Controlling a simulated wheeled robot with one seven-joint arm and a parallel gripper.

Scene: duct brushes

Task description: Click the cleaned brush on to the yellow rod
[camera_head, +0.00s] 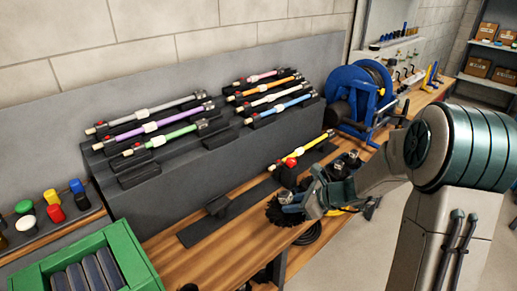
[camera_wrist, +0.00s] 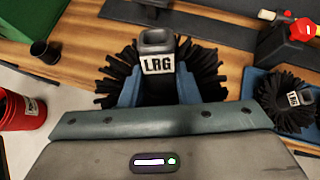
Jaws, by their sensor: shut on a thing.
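The yellow rod (camera_head: 317,144) lies tilted in a dark holder on the bench, with a red and yellow fitting at its near end. Part of that fitting also shows at the top right of the wrist view (camera_wrist: 302,29). My gripper (camera_wrist: 158,92) is shut on a black bristle brush (camera_wrist: 110,78) with a grey socket and an LRG tag. In the head view the held brush (camera_head: 283,212) is just over the bench's front part, nearer than the rod and apart from it. My gripper (camera_head: 302,203) partly hides it. I cannot tell whether it is clean.
A second LRG brush (camera_wrist: 291,104) sits on a blue holder at right in the wrist view. A grey rack (camera_head: 150,185) holds several coloured rods. A blue hose reel (camera_head: 358,98) stands behind. A green crate (camera_head: 125,250) and a red bucket (camera_wrist: 22,105) are at left.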

